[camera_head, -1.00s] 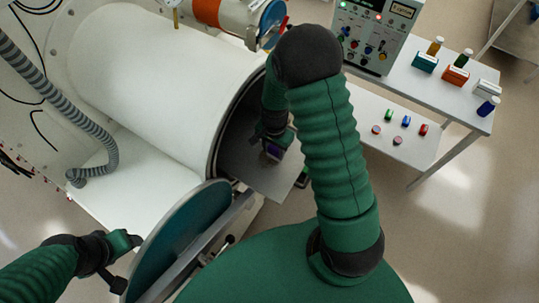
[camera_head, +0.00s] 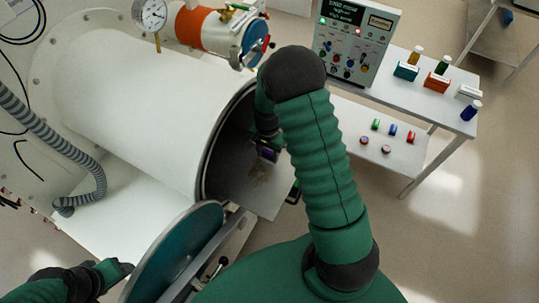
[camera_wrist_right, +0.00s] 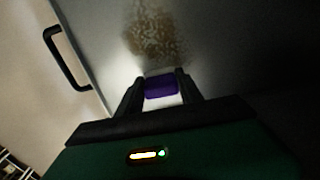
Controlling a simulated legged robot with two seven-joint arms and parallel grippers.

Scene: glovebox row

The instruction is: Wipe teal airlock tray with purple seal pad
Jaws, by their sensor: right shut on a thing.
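My right gripper (camera_head: 266,146) reaches into the open round mouth of the white airlock cylinder. It is shut on the purple seal pad (camera_head: 267,155), which also shows between its fingers in the right wrist view (camera_wrist_right: 160,87). The airlock tray (camera_head: 268,205) sticks out of the mouth and looks grey, not teal. A brown smudge (camera_head: 258,176) lies on it beside the pad; the wrist view shows it just beyond the pad (camera_wrist_right: 155,35). Whether the pad touches the tray is unclear. My left gripper (camera_head: 118,270) is at lower left by the door; its jaws are unclear.
The round teal-faced door (camera_head: 180,252) hangs open in front of the airlock. The cylinder wall (camera_head: 160,105) surrounds the tray's inner end. The tray has a black handle (camera_wrist_right: 66,58). A white side table (camera_head: 440,105) with bottles and small coloured items stands at right.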

